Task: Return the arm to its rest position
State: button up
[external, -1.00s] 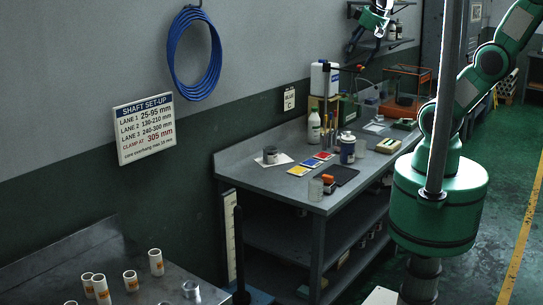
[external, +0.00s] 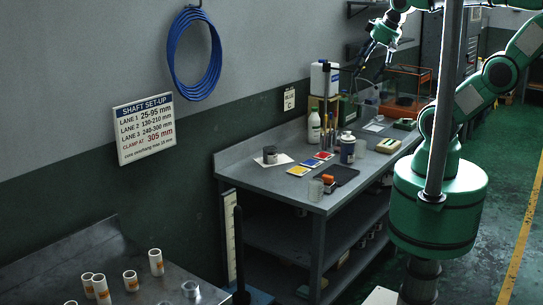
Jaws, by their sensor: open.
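My gripper (external: 372,66) hangs in the air above the back part of the workbench (external: 262,183), at the upper right of the external view. Its dark fingers are apart and point down, with nothing seen between them. My green and pale arm is bent, its upper part running out of the picture at the top right, and a grey post hides part of it.
A wall shelf (external: 365,50) is behind. Green floor (external: 505,200) at right is clear.

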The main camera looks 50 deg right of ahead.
notch_tip(320, 180, down, 11)
jog(key=b, duration=1)
jog(key=shift+r, duration=0.1)
